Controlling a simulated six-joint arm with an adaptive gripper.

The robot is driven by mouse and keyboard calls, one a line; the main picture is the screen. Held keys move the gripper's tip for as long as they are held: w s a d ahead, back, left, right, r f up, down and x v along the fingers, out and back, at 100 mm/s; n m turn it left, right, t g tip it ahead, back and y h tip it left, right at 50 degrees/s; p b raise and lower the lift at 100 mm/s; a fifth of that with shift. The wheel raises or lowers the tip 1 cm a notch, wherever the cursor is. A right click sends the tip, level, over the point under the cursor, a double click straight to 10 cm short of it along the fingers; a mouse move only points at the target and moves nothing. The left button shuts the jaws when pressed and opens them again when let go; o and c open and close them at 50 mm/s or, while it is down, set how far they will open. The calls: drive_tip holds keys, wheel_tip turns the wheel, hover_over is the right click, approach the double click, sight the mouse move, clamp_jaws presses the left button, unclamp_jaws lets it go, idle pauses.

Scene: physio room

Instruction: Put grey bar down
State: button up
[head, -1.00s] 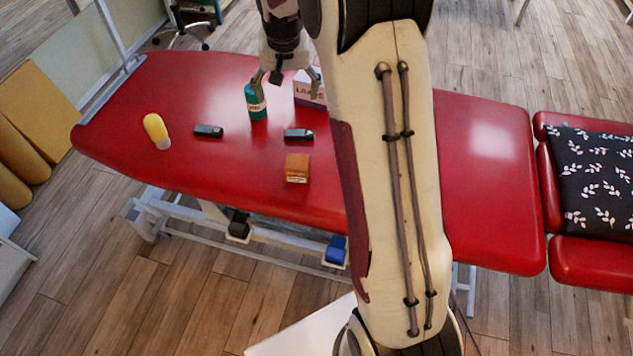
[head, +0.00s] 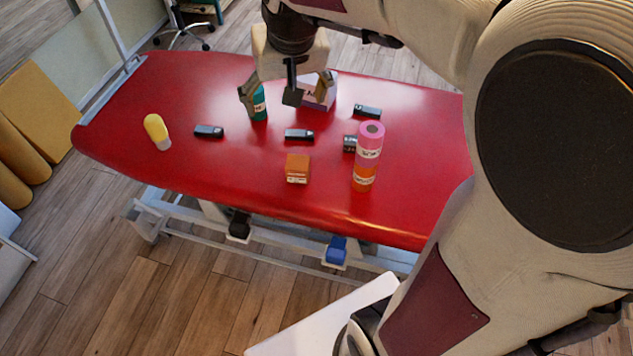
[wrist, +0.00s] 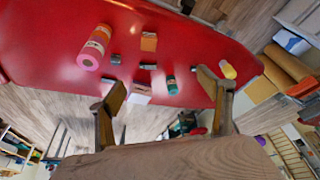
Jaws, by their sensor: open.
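Several small dark grey bars lie flat on the red treatment table (head: 230,180): one at the left (head: 209,132), one in the middle (head: 299,135), one farther back at the right (head: 367,111), and a partly hidden dark piece (head: 350,143) beside the pink and orange cylinder. I cannot tell which is the task's grey bar. The middle bar also shows in the wrist view (wrist: 147,66). My gripper (head: 288,93) is open, with nothing visible between its fingers. It hangs above the table's far side, over the teal bottle and the white and purple box. Its spread fingers show in the wrist view (wrist: 163,82).
A teal bottle (head: 259,106) and a white and purple box (head: 318,92) stand just beyond the bars. The table's left front is bare.

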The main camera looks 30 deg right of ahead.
drive_tip(key=s+a+n, duration=0.1)
drive_tip(key=s+a, duration=0.1)
drive_tip(key=s, duration=0.7)
drive_tip(key=s+a+n+t, duration=0.1)
drive_tip(key=s+a, duration=0.1)
drive_tip(key=s, duration=0.8)
drive_tip(key=shift+a+n+t+y, duration=0.3)
drive_tip(key=shift+o, duration=0.4)
